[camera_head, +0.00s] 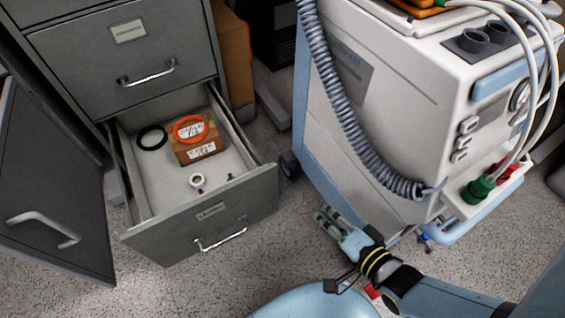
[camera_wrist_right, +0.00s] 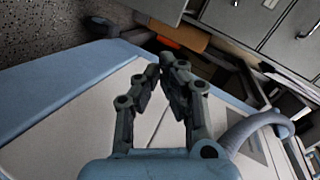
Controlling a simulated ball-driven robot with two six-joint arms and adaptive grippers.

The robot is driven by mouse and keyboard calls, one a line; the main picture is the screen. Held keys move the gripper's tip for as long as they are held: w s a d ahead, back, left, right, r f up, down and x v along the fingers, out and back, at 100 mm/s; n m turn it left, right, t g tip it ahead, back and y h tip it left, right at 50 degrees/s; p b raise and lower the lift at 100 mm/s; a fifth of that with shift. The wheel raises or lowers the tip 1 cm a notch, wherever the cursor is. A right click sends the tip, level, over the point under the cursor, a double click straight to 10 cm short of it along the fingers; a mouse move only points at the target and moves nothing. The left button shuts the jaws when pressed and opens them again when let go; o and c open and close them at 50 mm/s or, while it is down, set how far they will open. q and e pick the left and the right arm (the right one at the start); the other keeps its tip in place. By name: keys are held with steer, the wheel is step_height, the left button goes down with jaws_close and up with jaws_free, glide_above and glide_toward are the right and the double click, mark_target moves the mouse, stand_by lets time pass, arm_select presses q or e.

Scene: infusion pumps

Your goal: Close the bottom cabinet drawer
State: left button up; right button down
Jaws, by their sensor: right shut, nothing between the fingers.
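The bottom cabinet drawer (camera_head: 200,222) is pulled well out of the grey filing cabinet (camera_head: 115,58) at the left of the head view. It holds a small brown box (camera_head: 195,147) with labels, an orange ring (camera_head: 190,128), a black ring (camera_head: 152,138) and a white roll (camera_head: 197,180). The drawer front carries a metal handle (camera_head: 220,240). My right gripper (camera_head: 325,217) is shut and empty, to the right of the drawer front and apart from it. It also shows in the right wrist view (camera_wrist_right: 168,72). My left gripper is not in view.
A white and blue medical machine (camera_head: 390,100) with a grey coiled hose (camera_head: 340,105) stands right of the drawer, close to my right gripper. A dark door with a handle (camera_head: 45,225) stands at the left. Speckled floor (camera_head: 215,285) is clear before the drawer.

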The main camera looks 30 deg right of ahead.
arm_select(q)
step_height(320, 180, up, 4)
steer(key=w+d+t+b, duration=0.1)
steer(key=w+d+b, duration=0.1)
steer(key=b, duration=0.7)
arm_select(e)
steer(key=w+a+f+m+t, duration=0.2)
steer(key=w+a+m+t, duration=0.1)
steer(key=m+t, duration=0.1)
steer(key=h+b, duration=0.1)
steer(key=b, duration=0.7)
glide_toward(270, 171)
steer(key=shift+m, duration=0.4)
steer(key=w, duration=0.5)
steer(key=shift+w+d+f, duration=0.15)
steer(key=shift+w, duration=0.15)
steer(key=shift+w+b, duration=0.3)
steer(key=shift+w, duration=0.55)
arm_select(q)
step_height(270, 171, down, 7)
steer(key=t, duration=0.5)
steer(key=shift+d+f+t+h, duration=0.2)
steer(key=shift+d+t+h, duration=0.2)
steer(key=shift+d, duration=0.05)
arm_select(e)
steer(key=shift+w, duration=0.15)
